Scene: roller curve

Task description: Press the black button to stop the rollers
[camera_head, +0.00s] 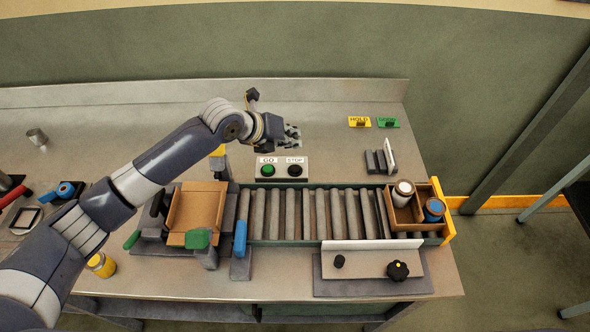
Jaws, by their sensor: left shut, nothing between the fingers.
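The black button (295,171) sits under the STOP label on the right of a pale button panel (281,162). The green button (267,170) sits under the GO label on its left. The panel stands behind the rollers (309,214). My left arm reaches in from the left, and my left gripper (291,134) is above and behind the panel in the picture, shut and empty. It appears apart from the black button; its exact height is hard to tell. My right gripper is not in view.
An open cardboard box (196,209) is at the rollers' left end. A brown tray (412,223) with two cans is at the right end, by a yellow stop (443,212). Yellow HOLD (359,122) and green (388,122) signs stand behind. The bench between gripper and signs is clear.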

